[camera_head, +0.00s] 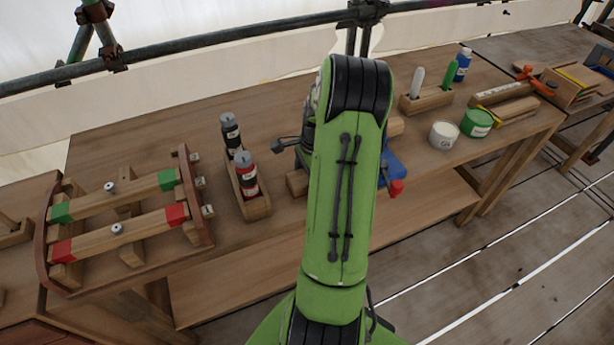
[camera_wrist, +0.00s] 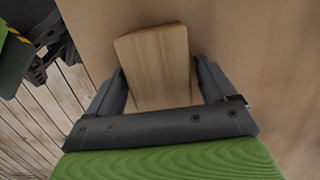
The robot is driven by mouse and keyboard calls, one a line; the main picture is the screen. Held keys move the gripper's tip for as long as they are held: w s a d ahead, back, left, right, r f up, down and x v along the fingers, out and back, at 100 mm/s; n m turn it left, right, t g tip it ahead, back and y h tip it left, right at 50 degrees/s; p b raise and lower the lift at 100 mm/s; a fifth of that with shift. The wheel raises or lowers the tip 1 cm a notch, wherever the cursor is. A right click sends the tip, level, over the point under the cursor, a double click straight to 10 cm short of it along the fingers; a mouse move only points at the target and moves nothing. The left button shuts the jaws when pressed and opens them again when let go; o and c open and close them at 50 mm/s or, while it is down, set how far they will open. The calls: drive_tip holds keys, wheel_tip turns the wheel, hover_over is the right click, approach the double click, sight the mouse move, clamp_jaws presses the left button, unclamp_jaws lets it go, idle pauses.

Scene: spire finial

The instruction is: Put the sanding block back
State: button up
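In the wrist view a pale wooden block (camera_wrist: 158,65) lies between the two dark fingers of my gripper (camera_wrist: 160,75). The left finger appears to meet its edge, and a thin gap seems to show at the right finger. I cannot tell whether the fingers press on it. This may be the sanding block; no abrasive face shows. In the head view my green arm hides the gripper and most of the bench below it. A piece of wood (camera_head: 297,183) sticks out left of the arm, partly hidden; I cannot tell if it is the same block.
On the right are a blue item with a red knob (camera_head: 396,187), a white tin (camera_head: 443,135) and a green tin (camera_head: 477,123). A rail (camera_head: 220,37) runs behind.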

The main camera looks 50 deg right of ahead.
drive_tip(key=shift+o, duration=0.5)
wheel_tip(320, 180, up, 12)
drive_tip(key=s+d+p, duration=0.1)
drive_tip(key=d+p, duration=0.1)
drive_tip(key=p, duration=0.2)
drive_tip(key=w+a+r+n+h, duration=0.1)
drive_tip(key=w+a+r+n, duration=0.2)
drive_tip(key=a+r+n, duration=0.4)
drive_tip(key=a+r+n+t+h, duration=0.1)
drive_tip(key=a+r+n, duration=0.15)
drive_tip(key=a, duration=0.45)
drive_tip(key=a+r+n+h, duration=0.1)
drive_tip(key=a+r+n, duration=0.15)
drive_tip(key=a, duration=0.45)
drive_tip(key=s+a+n+t+y, duration=0.1)
drive_tip(key=s+a+n+t, duration=0.2)
drive_tip(key=s+a+n, duration=0.7)
drive_tip(key=shift+s+a+n+t, duration=0.3)
drive_tip(key=shift+s+a+n, duration=0.1)
drive_tip(key=shift+a+n, duration=0.6)
drive_tip(key=shift+d+r, duration=0.1)
drive_tip(key=shift+r, duration=0.05)
wheel_tip(320, 180, up, 3)
drive_tip(key=p, duration=0.3)
drive_tip(key=shift+r, duration=0.1)
